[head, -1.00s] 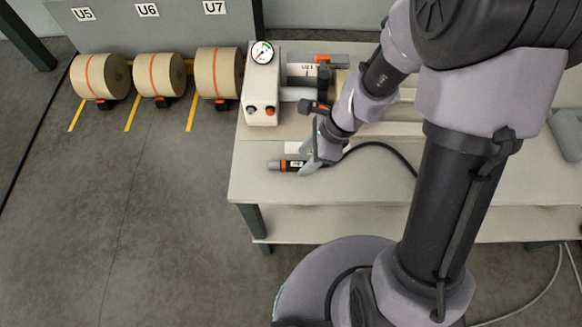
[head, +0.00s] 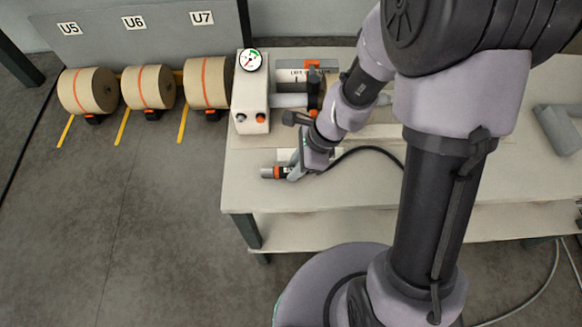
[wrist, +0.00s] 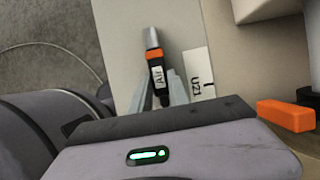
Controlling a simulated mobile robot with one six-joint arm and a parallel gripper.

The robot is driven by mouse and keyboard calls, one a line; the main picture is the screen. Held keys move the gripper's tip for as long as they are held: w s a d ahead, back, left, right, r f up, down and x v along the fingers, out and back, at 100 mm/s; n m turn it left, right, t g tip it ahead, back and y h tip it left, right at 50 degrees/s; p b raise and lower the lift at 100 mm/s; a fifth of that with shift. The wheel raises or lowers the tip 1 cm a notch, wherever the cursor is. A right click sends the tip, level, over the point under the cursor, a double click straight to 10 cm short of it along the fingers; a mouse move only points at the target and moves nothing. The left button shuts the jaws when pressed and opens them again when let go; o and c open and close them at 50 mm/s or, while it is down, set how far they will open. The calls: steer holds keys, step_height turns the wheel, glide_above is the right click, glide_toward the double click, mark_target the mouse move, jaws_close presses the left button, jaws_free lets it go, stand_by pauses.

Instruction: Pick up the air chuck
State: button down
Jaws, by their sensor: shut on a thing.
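The air chuck (head: 267,172) lies near the front left of the bench top, with a grey metal tip, an orange band and a dark body. A black hose runs from it to the right. The chuck's rear end is hidden by my gripper. I cannot tell whether the chuck touches the bench.
A white gauge box (head: 252,102) stands on the bench (head: 245,185) behind my gripper. An orange block (wrist: 288,115) shows at right in the wrist view. The bench's front left is mostly clear.

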mark_target(289, 172)
steer(key=r+p, duration=0.2)
steer(key=r, duration=0.1)
steer(key=shift+s+d+r, duration=0.2)
steer(key=shift+r, duration=0.1)
steer(key=s+d, duration=0.3)
steer(key=s, duration=0.1)
steer(key=s+d+b, duration=0.1)
steer(key=s+d, duration=0.2)
steer(key=shift+s+d, duration=0.35)
steer(key=shift+d, duration=0.05)
steer(key=shift+f+b, duration=0.1)
steer(key=shift+b, duration=0.9)
steer(key=s+b, duration=0.1)
steer(key=b, duration=0.2)
steer(key=shift+d+b, duration=0.35)
steer(key=shift+d, duration=0.05)
steer(key=shift+s+d+r+b, duration=0.35)
steer(key=shift+s+d, duration=0.25)
steer(key=shift+s, duration=0.2)
steer(key=shift+s+d+r+b, duration=0.35)
steer(key=shift+s+d, duration=0.25)
steer(key=shift+s, duration=0.15)
steer(key=shift+f, duration=0.1)
